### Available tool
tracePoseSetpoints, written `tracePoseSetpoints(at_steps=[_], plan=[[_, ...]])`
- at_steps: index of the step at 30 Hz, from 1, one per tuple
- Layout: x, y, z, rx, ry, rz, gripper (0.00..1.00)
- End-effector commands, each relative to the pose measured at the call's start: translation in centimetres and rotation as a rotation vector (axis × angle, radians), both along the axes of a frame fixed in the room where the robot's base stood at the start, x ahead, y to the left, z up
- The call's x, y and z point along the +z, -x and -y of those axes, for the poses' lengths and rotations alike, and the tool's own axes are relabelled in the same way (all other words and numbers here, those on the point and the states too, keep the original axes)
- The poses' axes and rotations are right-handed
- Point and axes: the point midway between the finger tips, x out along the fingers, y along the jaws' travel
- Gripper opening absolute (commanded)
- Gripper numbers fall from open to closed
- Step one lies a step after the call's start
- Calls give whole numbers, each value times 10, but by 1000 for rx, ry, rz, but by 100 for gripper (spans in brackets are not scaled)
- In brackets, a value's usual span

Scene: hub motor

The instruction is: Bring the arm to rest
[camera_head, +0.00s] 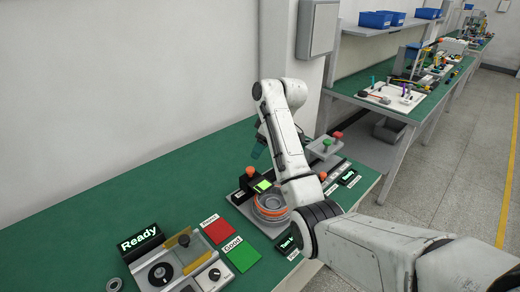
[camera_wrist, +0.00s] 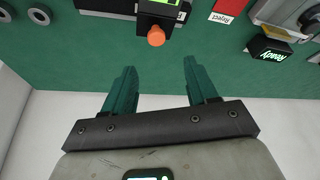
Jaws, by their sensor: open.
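My white arm reaches in from the lower right of the head view and bends over the green bench. My gripper (camera_wrist: 160,88) shows in the wrist view with its two green fingers wide apart and nothing between them. In the head view the gripper is mostly hidden behind the arm, with a green finger (camera_head: 259,147) showing near the wall side. In the wrist view the fingers are over the green bench top (camera_wrist: 225,70), close to its edge, short of an orange knob (camera_wrist: 156,36) on a black box.
The head view shows a fixture with orange and grey rings (camera_head: 268,207) beside my arm. A red pad (camera_head: 217,229), a green pad (camera_head: 241,254) and a "Ready" display (camera_head: 140,241) sit to the left. The wall stands close behind. The bench's left part is clear.

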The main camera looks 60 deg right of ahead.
Motion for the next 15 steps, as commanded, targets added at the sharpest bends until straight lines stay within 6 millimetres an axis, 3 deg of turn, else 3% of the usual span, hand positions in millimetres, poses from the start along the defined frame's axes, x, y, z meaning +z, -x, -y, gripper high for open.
tracePoseSetpoints(at_steps=[15], plan=[[-7,0,-6,1,-3,-5,58]])
